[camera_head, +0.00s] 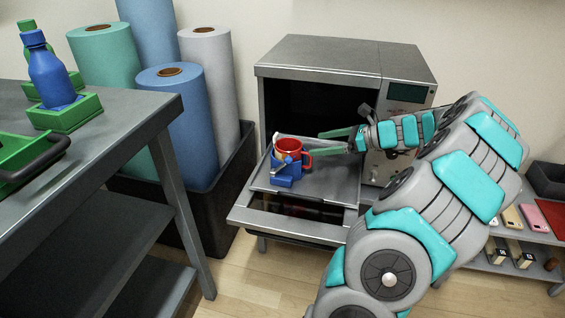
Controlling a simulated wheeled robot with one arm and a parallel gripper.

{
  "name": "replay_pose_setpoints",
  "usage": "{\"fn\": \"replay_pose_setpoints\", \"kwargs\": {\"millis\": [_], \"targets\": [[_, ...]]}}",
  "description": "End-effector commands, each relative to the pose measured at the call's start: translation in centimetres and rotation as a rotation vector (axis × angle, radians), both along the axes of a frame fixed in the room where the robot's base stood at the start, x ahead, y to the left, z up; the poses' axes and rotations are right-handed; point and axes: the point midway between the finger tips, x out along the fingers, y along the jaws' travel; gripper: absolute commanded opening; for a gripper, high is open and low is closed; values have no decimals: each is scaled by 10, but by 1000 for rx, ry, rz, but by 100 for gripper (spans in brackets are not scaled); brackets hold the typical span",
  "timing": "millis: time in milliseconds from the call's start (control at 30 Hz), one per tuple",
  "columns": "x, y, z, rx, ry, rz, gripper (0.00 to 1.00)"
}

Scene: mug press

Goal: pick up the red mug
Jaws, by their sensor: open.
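The red mug (289,147) stands upright in a blue holder (285,177) on the grey tray (332,176), which sticks out of the open grey press. Its handle points right, towards my gripper. My gripper (324,142) comes in from the right with its two green fingers apart. The nearer finger reaches to about the mug's handle; I cannot tell whether it touches. The farther finger lies behind and to the right of the mug. Part of the mug's lower side is hidden by the holder.
The press housing (318,60) rises behind my gripper. At left, a grey table (120,103) carries a blue bottle (48,72) in a green holder. Tall rolls (178,115) stand in a dark bin. A low shelf (545,238) with small items is at right.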

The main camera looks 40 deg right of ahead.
Motion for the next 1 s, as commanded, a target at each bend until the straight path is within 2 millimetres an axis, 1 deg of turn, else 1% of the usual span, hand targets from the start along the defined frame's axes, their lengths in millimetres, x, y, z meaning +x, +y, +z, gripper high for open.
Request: {"fn": "replay_pose_setpoints", "kwargs": {"millis": [100, 333, 600, 833, 867, 1000], "targets": [[10, 9, -5, 1, 1, 7, 100], [24, 17, -14, -2, 1, 7, 100], [51, 36, -31, -1, 0, 9, 100], [53, 36, -33, -2, 0, 6, 100], [53, 37, -33, -2, 0, 6, 99], [53, 36, -33, -3, 0, 5, 83]]}}
